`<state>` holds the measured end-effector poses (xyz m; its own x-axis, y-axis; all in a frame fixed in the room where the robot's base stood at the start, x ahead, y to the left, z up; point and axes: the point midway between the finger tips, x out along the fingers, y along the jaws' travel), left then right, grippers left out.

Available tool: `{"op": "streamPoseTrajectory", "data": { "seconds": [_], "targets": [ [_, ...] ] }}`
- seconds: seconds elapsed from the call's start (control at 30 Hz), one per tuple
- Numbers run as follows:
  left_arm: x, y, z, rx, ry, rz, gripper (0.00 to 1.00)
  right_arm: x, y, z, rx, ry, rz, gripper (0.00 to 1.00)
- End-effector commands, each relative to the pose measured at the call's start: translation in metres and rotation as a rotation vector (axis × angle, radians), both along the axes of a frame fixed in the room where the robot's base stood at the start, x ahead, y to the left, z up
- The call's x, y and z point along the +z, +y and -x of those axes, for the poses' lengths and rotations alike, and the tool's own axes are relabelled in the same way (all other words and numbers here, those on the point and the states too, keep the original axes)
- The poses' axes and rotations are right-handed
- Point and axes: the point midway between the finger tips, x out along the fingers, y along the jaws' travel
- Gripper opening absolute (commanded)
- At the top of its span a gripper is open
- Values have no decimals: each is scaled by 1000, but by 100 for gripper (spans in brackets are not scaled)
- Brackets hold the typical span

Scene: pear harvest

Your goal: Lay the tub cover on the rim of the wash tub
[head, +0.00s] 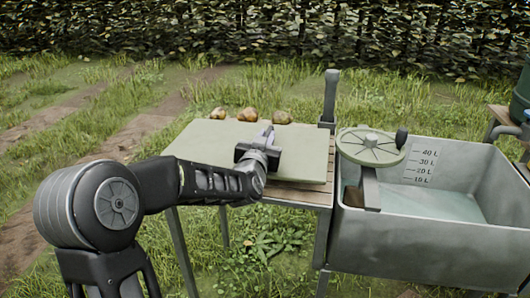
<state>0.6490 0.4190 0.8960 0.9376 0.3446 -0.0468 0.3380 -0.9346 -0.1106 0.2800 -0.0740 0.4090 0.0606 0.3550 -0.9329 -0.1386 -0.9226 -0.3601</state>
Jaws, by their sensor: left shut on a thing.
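The tub cover (205,140), a flat pale grey-green panel, is over the slatted wooden table left of the tub. It looks level; I cannot tell whether it touches the table. My left gripper (264,142) is over the middle of the cover and shut, apparently on its grip, which the jaws mostly hide. The wash tub (420,250), a grey metal basin, stands at the right with its top uncovered. Water shows inside, below litre marks on the back wall. My right gripper is not in view.
A round spoked disc (370,147) with a dark knob stands over the tub's left end. A dark upright post (331,95) rises at the table's back right corner. Several brownish pears, one here (282,117), lie along the table's back edge. A green container (521,95) is at the far right.

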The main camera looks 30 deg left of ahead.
Motion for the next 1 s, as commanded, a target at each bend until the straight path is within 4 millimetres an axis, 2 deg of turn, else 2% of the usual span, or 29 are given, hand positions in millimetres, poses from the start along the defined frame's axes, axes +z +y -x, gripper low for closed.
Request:
{"op": "streamPoseTrajectory", "data": {
  "seconds": [0.3, 0.37, 0.6, 0.87, 0.9, 1.0],
  "targets": [
    [1, 0, 0, 0, -6, -4, 0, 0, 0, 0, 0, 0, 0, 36],
    [-3, 0, 0, 0, -5, -4, 0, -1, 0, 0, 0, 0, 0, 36],
    [-34, 0, 0, 0, -2, -3, 0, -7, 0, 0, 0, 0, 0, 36],
    [-36, 0, 0, 1, -6, -3, 0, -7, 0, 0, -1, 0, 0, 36],
    [-39, 0, 0, 1, 0, 0, 16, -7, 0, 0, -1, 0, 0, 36],
    [-39, 0, 0, 0, -1, 0, 24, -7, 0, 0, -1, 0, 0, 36]
  ]
}}
